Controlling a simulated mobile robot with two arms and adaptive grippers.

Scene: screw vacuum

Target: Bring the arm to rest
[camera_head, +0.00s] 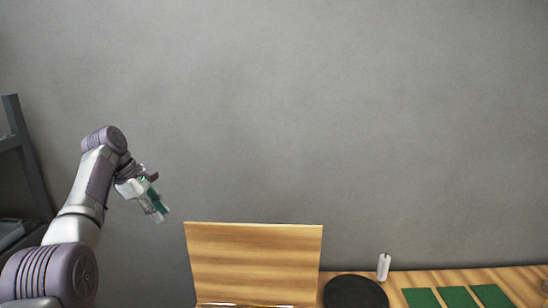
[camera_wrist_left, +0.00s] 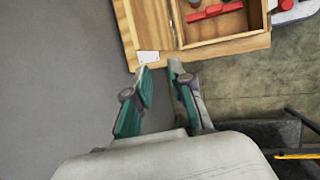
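My left arm (camera_head: 91,184) is raised at the left of the head view and bends over at the top. Its gripper (camera_head: 160,214) points down and to the right, in the air in front of the grey wall, left of the wooden lid. In the left wrist view the two green-and-grey fingers of the gripper (camera_wrist_left: 158,68) stand apart with a gap between the tips. My right gripper is in neither view.
A wooden box with its lid (camera_head: 253,258) up stands on the wooden table (camera_head: 400,279). The wrist view shows the box (camera_wrist_left: 222,46) with red items inside. A black round pad (camera_head: 355,293), a white object (camera_head: 383,267) and green mats (camera_head: 457,298) lie right. A dark rack (camera_head: 30,165) stands left.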

